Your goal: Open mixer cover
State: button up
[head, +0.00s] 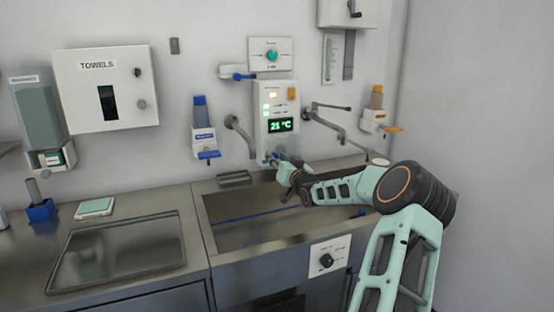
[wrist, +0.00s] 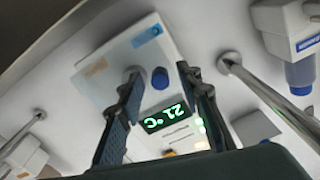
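A white wall-mounted mixer panel (head: 290,97) hangs above the sink with a green display reading 21 °C. In the wrist view the panel (wrist: 118,52) appears upside down, with its display (wrist: 165,117) and a round blue knob (wrist: 160,78). I cannot tell which part is the mixer cover. My gripper (head: 275,160) is just below and in front of the panel's lower edge. In the wrist view my gripper (wrist: 159,73) is open, its fingers apart with the blue knob seen between them. Contact with the panel cannot be told.
Metal arms (head: 240,135) and (head: 328,120) flank the panel. A blue-topped dispenser (head: 204,140) and an orange-topped one (head: 376,110) hang on the wall. The steel sink (head: 235,235) lies below. A tray (head: 120,252) rests on the left counter.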

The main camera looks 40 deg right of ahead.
jog(key=shift+c, duration=0.5)
grip_shut()
